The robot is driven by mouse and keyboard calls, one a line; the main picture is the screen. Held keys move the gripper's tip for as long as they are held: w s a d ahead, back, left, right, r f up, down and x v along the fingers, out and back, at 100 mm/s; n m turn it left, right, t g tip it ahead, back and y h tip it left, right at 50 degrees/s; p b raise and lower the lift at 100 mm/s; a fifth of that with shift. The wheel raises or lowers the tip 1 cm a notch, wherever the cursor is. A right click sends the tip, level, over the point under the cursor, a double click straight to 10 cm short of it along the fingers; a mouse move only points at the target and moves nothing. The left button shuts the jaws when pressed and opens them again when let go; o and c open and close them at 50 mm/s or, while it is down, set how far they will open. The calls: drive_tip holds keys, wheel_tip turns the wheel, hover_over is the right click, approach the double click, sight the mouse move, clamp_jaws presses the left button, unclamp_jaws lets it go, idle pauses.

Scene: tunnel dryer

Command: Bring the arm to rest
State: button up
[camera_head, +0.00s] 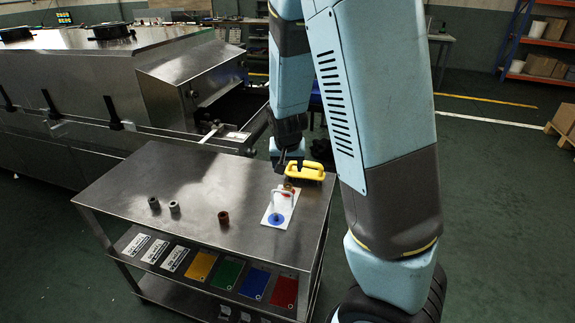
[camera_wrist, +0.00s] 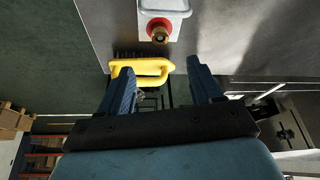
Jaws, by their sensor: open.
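My arm reaches over a steel cart (camera_head: 160,185) from the right in the head view. My gripper (camera_head: 284,163) is above the cart's far right part. In the wrist view my gripper (camera_wrist: 160,66) shows two dark blue fingers spread apart, with nothing held between them. A yellow-handled brush (camera_head: 306,172) lies close to the gripper at the cart's right edge. It also shows beyond the fingertips in the wrist view (camera_wrist: 150,68). I cannot tell the exact gap between fingers and brush.
A white card (camera_head: 270,213) with a blue and a red spot bears a brass-coloured fitting (camera_wrist: 159,33) and a pale handled item. Three small cylinders, including a reddish one (camera_head: 223,217), stand left. The steel dryer (camera_head: 90,80) is behind.

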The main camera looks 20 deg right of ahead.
drive_tip(key=s+d+r+n+t+y, duration=0.1)
drive_tip(key=s+d+r+n, duration=0.1)
drive_tip(key=s+r, duration=2.2)
drive_tip(key=shift+s+r+n, duration=0.3)
drive_tip(key=shift+s+n, duration=0.3)
drive_tip(key=shift+n, duration=0.2)
